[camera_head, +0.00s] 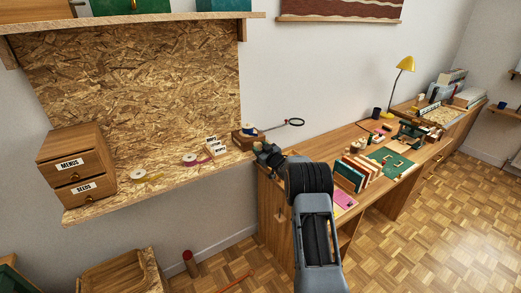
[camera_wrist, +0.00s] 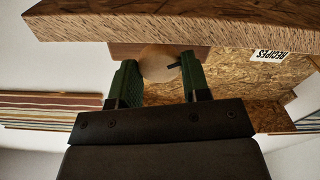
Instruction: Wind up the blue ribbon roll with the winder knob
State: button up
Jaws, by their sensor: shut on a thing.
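The winder (camera_head: 243,140) is a small brown wooden box at the right end of the chipboard shelf. The blue ribbon roll (camera_head: 249,131) sits on it, with white and yellowish parts showing. My gripper (camera_head: 267,153) is at the winder's front right side. In the wrist view my gripper (camera_wrist: 160,78) has its green fingers on either side of the winder knob (camera_wrist: 158,64), a pale round disc with a small dark mark. It is shut on the knob. The fingers' exact contact is partly hidden. The ribbon roll cannot be made out in the wrist view.
Cream card boxes (camera_head: 215,147), a pink ribbon roll (camera_head: 195,160) and a yellow ribbon roll (camera_head: 148,178) lie left on the shelf. A drawer cabinet (camera_head: 75,160) stands at the far left. A desk (camera_head: 345,211) with books is at right.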

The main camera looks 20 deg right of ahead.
jog(key=shift+m, duration=0.3)
jog(key=shift+c, duration=0.4)
jog(key=shift+m, duration=2.6)
jog(key=o, duration=0.9)
jog(key=shift+o, duration=0.2)
jog(key=shift+s, duration=0.1)
jog(key=s+d+b, duration=0.2)
jog(key=s+b, duration=0.2)
jog(key=s, duration=0.9)
jog(key=shift+s+d, duration=0.2)
jog(key=shift+d, duration=0.1)
